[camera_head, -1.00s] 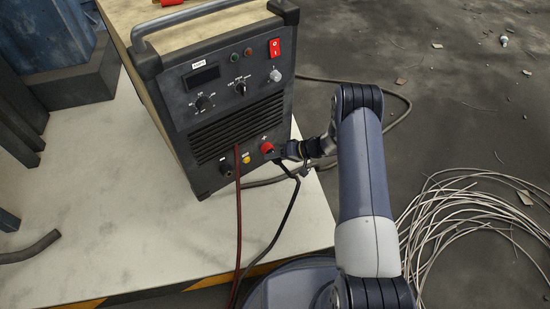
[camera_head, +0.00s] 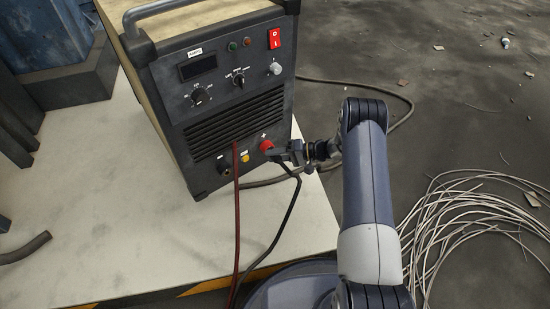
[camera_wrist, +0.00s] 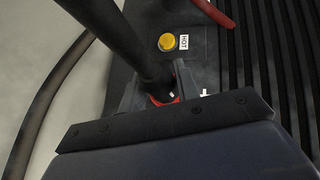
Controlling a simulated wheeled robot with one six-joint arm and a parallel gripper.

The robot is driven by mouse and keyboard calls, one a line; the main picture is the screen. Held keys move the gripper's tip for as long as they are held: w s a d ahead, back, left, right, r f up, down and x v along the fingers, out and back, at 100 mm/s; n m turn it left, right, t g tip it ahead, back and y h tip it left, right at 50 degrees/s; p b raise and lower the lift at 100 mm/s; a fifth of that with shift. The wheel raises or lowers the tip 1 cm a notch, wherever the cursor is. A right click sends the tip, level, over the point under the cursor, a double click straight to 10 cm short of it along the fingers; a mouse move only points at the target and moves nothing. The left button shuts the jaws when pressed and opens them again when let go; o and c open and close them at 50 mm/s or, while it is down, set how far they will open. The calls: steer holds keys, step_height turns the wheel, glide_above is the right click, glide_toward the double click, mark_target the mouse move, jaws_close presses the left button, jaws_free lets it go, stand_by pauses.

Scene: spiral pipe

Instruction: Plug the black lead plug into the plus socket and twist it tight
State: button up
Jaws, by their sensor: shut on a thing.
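The welding machine (camera_head: 215,105) stands on a pale platform. The plus socket (camera_head: 266,145) is red, low on the right of its front panel; its red rim (camera_wrist: 162,101) shows in the wrist view. My gripper (camera_head: 283,152) is at this socket, shut on the black lead plug, which the fingers mostly hide. The black lead (camera_head: 289,205) hangs from the plug in the head view and crosses the upper left of the wrist view (camera_wrist: 115,35). The plug is at the socket, but I cannot tell how deep it sits or whether it is twisted.
A yellow button (camera_head: 245,157) and a dark socket (camera_head: 224,166) lie left of the plus socket. A red lead (camera_head: 237,210) hangs down the front. A grey cable (camera_head: 390,122) runs behind my arm. Coiled wire (camera_head: 465,225) lies on the floor at right.

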steer(key=shift+f+m+y+b, duration=0.15)
steer(key=shift+m+y+b, duration=1.55)
steer(key=shift+b, duration=1.25)
steer(key=shift+y+b, duration=0.4)
steer(key=shift+y, duration=0.2)
steer(key=o, duration=1.2)
steer(key=shift+c, duration=0.2)
steer(key=d+f+p, duration=0.1)
steer(key=d+p, duration=0.1)
steer(key=d, duration=0.8)
steer(key=shift+s+d+f, duration=0.3)
steer(key=shift+s, duration=0.05)
